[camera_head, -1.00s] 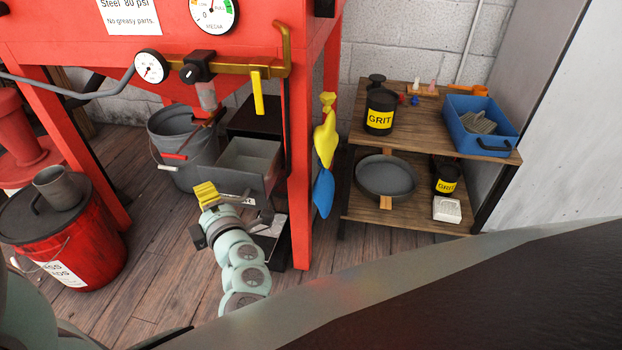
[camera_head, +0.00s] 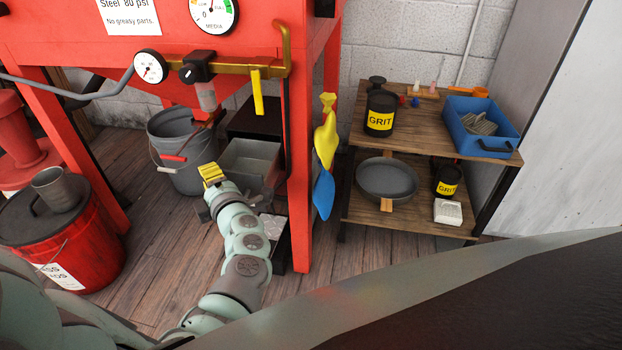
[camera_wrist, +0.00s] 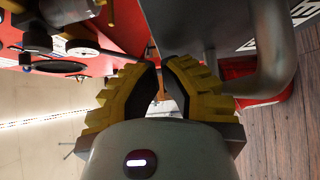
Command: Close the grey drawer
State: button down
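The grey drawer (camera_head: 250,157) stands open under the red cabinet, and its empty inside shows. Its front is partly hidden by my gripper and wrist. My gripper (camera_head: 211,173) is at the left front of the drawer, with its yellow fingers together as one block. In the wrist view the fingers of my gripper (camera_wrist: 160,75) are nearly together, with a narrow gap and nothing held. A grey panel and a thick curved grey bar (camera_wrist: 272,50), which looks like the drawer's handle, lie just beyond the fingers. I cannot tell whether the fingers touch the drawer.
A red cabinet leg (camera_head: 300,190) stands close to the right of the drawer. A grey bucket (camera_head: 178,150) is behind and left of my gripper. A red drum (camera_head: 75,240) stands at the left. A wooden shelf (camera_head: 440,120) is at the right. Floor between drum and arm is clear.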

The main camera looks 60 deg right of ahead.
jog(key=b, duration=0.8)
send_near(232, 130)
jog(key=w, duration=0.5)
jog(key=shift+w+d+b, duration=0.25)
jog(key=shift+d+b, duration=0.4)
jog(key=shift+b, duration=0.05)
jog(key=shift+w+d+b, duration=0.2)
jog(key=shift+d+b, duration=0.45)
jog(key=shift+d, duration=0.05)
jog(key=shift+a+r, duration=0.1)
